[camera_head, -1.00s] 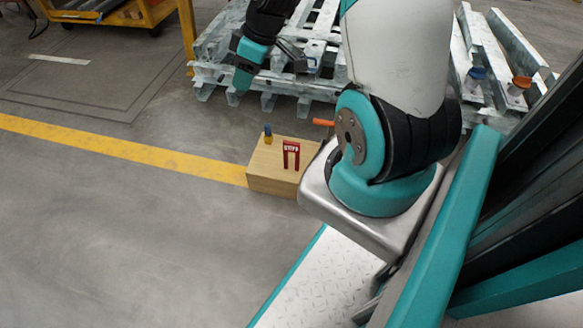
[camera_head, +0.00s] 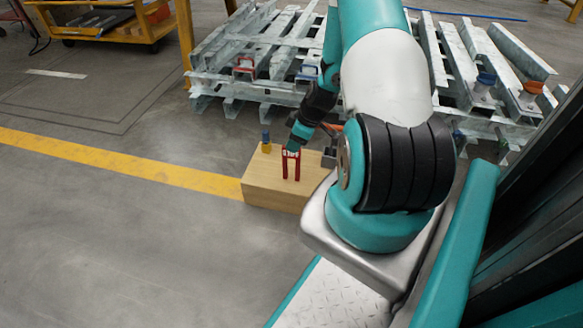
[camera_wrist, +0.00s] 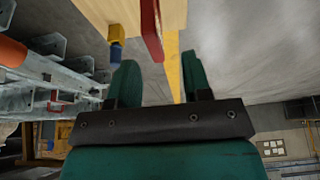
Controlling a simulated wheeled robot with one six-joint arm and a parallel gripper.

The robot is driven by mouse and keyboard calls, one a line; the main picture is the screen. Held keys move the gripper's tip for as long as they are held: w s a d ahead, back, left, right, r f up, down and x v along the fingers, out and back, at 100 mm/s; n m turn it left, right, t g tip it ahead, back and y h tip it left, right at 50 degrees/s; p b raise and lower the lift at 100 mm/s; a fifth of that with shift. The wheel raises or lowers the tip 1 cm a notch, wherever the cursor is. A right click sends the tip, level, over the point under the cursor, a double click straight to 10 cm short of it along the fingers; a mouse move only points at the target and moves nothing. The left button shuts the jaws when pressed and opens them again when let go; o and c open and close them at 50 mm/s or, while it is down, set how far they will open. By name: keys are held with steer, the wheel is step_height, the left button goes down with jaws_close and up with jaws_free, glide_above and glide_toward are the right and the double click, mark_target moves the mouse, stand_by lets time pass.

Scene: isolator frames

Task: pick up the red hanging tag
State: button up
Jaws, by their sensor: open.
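The red hanging tag (camera_head: 291,167) stands upright on the wooden box (camera_head: 262,185), with two legs and pale marks on its upper part. My gripper (camera_head: 296,145) is at the tag's top in the head view; I cannot tell whether it touches. In the wrist view the tag's red edge (camera_wrist: 152,30) shows at the top, beyond my open, empty fingers (camera_wrist: 160,80) and roughly in line with the gap between them. Part of the tag is cut off there.
A small yellow and blue item (camera_head: 266,142) stands on the box left of the tag; it also shows in the wrist view (camera_wrist: 116,48). A dark item (camera_head: 329,157) is at the box's right. Grey metal racks (camera_head: 215,75) lie behind.

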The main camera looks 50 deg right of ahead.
mark_target(289, 157)
steer(key=b+x, duration=0.1)
steer(key=x, duration=0.1)
steer(key=b+x, duration=0.1)
steer(key=x, duration=0.1)
steer(key=b+x, duration=0.2)
steer(key=shift+s+d+f, duration=0.1)
steer(key=shift+d+f, duration=0.1)
steer(key=shift+d, duration=0.1)
steer(key=shift+r, duration=0.1)
jaws_close()
